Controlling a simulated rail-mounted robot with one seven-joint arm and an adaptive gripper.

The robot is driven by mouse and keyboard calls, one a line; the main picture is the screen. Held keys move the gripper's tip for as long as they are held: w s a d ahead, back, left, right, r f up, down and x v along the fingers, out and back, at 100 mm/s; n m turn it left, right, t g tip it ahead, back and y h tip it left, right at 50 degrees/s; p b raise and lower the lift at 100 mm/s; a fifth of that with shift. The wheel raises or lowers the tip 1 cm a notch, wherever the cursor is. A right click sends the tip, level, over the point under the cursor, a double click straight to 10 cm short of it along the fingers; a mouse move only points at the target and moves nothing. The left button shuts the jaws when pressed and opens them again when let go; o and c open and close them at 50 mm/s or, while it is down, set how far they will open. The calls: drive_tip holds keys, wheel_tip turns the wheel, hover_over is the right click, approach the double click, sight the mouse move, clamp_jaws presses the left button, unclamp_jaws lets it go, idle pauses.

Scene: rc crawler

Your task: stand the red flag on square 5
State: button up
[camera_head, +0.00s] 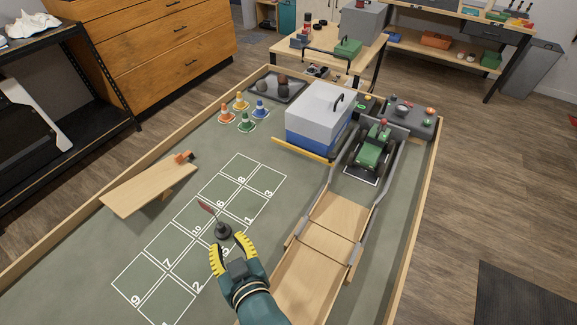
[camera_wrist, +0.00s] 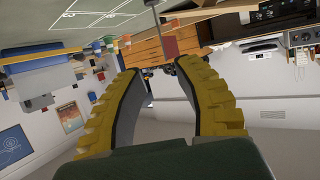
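The red flag (camera_head: 207,207) is on a thin pole with a dark round base (camera_head: 223,233). The base rests on the mat in the third square of the right column, and the pole looks upright. That square's number, seemingly 5, is partly hidden by my gripper (camera_head: 230,242). My gripper is just on the near side of the flag, its yellow fingers spread with nothing between them. In the wrist view, the red flag (camera_wrist: 170,47) shows beyond the tips of my open gripper (camera_wrist: 160,69), apart from them; its base is out of view.
A wooden ramp with rails (camera_head: 310,265) lies to the right, with a green crawler (camera_head: 371,150) at its top. A white and blue box (camera_head: 317,117) and several small cones (camera_head: 243,122) stand farther back. A tilted board (camera_head: 150,187) is at left. A wooden rim (camera_head: 75,221) edges the table.

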drive_tip(key=s+d+r+m+t+h, duration=0.1)
drive_tip(key=d+r+m+t+h, duration=0.1)
drive_tip(key=d+r, duration=0.4)
drive_tip(key=s+d+r+m+t+h, duration=0.1)
drive_tip(key=d+r+t, duration=0.3)
drive_tip(key=r, duration=1.2)
drive_tip(key=s+d+r+m+t+h, duration=0.2)
drive_tip(key=d+r+t+h, duration=0.2)
drive_tip(key=d+r, duration=0.3)
wheel_tip(320, 180, up, 5)
drive_tip(key=shift+s+d+r+m, duration=0.1)
drive_tip(key=shift+s+d+m, duration=0.05)
drive_tip(key=shift+d+m, duration=0.2)
